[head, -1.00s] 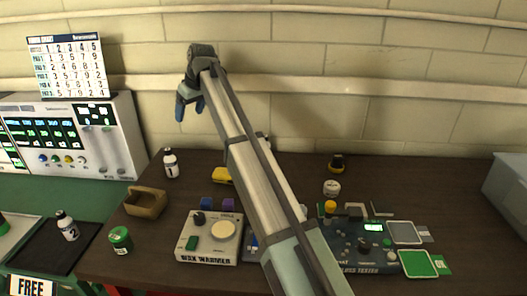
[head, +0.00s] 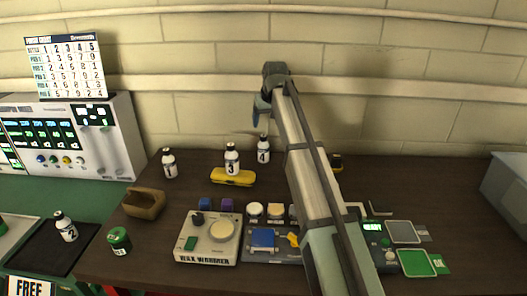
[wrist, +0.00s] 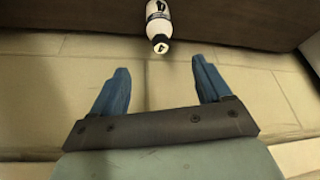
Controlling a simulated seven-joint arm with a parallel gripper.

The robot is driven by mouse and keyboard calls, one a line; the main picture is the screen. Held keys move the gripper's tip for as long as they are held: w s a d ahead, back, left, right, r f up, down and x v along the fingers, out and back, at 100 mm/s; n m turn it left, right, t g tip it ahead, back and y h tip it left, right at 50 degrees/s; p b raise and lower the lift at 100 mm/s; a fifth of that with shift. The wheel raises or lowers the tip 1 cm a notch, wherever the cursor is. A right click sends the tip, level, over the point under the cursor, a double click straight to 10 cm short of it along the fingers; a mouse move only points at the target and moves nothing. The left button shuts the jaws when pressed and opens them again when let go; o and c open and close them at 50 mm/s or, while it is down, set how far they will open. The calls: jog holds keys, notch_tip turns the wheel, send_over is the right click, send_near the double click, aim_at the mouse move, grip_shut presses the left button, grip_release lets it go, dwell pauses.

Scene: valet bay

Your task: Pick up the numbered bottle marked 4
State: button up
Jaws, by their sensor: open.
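The bottle marked 4 (head: 263,151) stands upright on the dark table near the wall. It is white with a black cap. My gripper (head: 257,115) is open and empty, raised above and slightly left of this bottle in the head view. In the wrist view my gripper (wrist: 160,85) shows two blue fingers spread apart, with nothing between them. A white bottle (wrist: 158,14) shows at the top edge of that view, beyond the fingertips and not touching them; its mark is hard to read.
Bottle 3 (head: 232,157) stands left of bottle 4, behind a yellow case (head: 233,177). Bottle 1 (head: 169,163) is farther left, and bottle 2 (head: 65,227) is on a black mat. A wax warmer (head: 208,238) is in front. The brick wall (head: 400,120) is close behind.

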aim_at(263, 142)
jog(key=x, duration=1.2)
jog(key=shift+f, duration=0.45)
jog(key=c, duration=1.2)
